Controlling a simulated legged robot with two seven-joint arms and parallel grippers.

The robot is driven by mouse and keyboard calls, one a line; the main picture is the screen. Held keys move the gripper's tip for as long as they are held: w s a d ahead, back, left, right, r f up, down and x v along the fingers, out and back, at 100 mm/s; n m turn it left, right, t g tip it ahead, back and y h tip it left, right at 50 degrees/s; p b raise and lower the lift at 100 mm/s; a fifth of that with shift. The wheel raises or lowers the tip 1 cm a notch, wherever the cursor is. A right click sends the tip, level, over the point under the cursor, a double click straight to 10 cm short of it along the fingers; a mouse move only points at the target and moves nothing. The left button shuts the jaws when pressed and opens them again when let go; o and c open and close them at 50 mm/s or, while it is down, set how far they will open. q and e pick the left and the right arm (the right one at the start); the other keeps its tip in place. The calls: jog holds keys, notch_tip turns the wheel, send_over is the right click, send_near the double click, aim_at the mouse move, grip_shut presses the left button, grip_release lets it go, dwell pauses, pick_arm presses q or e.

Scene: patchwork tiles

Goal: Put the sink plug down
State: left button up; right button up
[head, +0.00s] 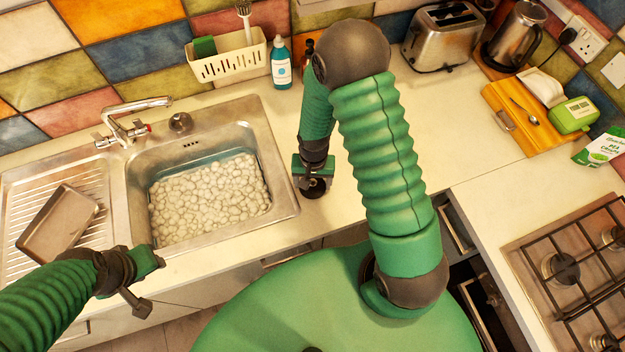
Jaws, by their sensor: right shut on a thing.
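My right gripper (314,183) is shut on the dark, round sink plug (316,190) at the counter just right of the sink. The gripper covers part of the plug, and I cannot tell whether the plug touches the worktop. The steel sink (284,203) holds water covered with pale foam (205,200), which hides its bottom and drain. My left gripper (150,283) is at the sink's front left edge, with no object visible in it. Its jaw opening is unclear from this angle.
A mixer tap (130,125) and a round metal knob (180,122) stand behind the basin. A baking tin (58,225) lies on the drainer. A white caddy (228,64) and blue bottle (281,68) stand behind. The worktop right of my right arm is clear up to the wooden board (512,128).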

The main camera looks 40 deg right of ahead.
aim_at(318, 184)
jog(key=shift+s+d+f, duration=0.1)
jog(key=shift+d+f, duration=0.05)
jog(key=shift+f, duration=0.05)
jog(key=o, duration=1.1)
jog(key=shift+d, duration=0.25)
jog(key=shift+o, duration=1.3)
jog(key=shift+s+d, duration=0.1)
jog(key=shift+d, duration=0.45)
jog(key=shift+a, duration=0.45)
jog(key=shift+a+r, duration=0.15)
jog(key=shift+r, duration=0.6)
notch_tip(318, 184, up, 10)
jog(key=b, duration=0.2)
pick_arm(q)
jog(key=shift+s+d+f, duration=0.1)
jog(key=shift+d+f, duration=0.55)
jog(key=shift+d, duration=0.15)
pick_arm(e)
jog(key=shift+s+a+r+n+t, duration=0.45)
jog(key=shift+s+a+r+n, duration=0.35)
jog(key=shift+n, duration=0.4)
jog(key=shift+s+a+r+n+t, duration=0.4)
jog(key=shift+s+a+r+n, duration=0.2)
jog(key=shift+r+n, duration=0.45)
jog(key=shift+s+a+r+n+t, duration=0.45)
jog(key=shift+s+a+r+n, duration=0.3)
jog(key=shift+n, duration=0.6)
